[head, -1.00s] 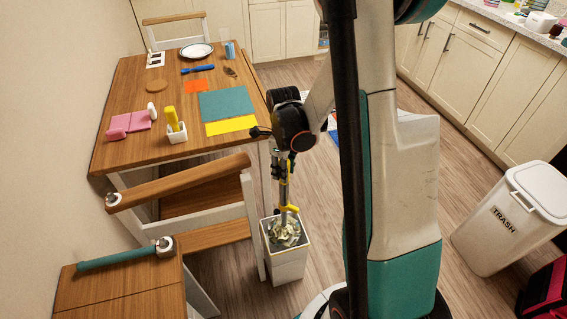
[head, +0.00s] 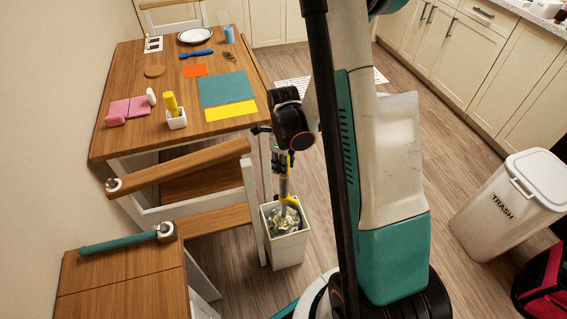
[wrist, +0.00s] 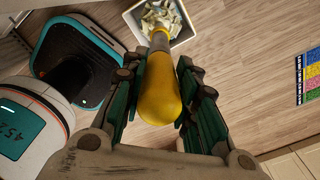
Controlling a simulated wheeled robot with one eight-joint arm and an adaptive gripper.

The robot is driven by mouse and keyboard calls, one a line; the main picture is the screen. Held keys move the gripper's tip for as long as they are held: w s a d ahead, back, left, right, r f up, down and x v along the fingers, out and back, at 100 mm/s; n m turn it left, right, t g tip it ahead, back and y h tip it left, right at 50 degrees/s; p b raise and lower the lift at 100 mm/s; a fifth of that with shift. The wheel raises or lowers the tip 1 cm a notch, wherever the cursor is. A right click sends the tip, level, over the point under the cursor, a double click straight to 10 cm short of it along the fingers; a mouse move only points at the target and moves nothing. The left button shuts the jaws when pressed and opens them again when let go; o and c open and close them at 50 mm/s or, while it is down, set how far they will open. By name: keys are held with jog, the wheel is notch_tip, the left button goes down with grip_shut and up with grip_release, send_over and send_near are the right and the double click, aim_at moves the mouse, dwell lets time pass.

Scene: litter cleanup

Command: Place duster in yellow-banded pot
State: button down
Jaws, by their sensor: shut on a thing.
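The duster has a yellow handle (wrist: 161,88), a grey stem and a crumpled off-white head (wrist: 160,14). My gripper (wrist: 160,105) is shut on the handle, one finger on each side. In the head view my gripper (head: 285,165) points down above a tall white square pot (head: 288,252) on the floor beside the table. The duster's head is at the pot's opening, within its rim in both views; how deep it sits is hard to tell. The pot also shows in the wrist view (wrist: 186,34). I cannot see a yellow band on it.
The wooden table (head: 135,75) holds a small white pot (head: 176,123) with a yellow object, coloured sheets and a plate (head: 195,35). A wooden chair (head: 175,175) stands close left of the tall pot.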

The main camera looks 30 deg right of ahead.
jog(key=shift+f, duration=0.55)
jog(key=c, duration=1.2)
grip_release()
notch_tip(320, 180, up, 12)
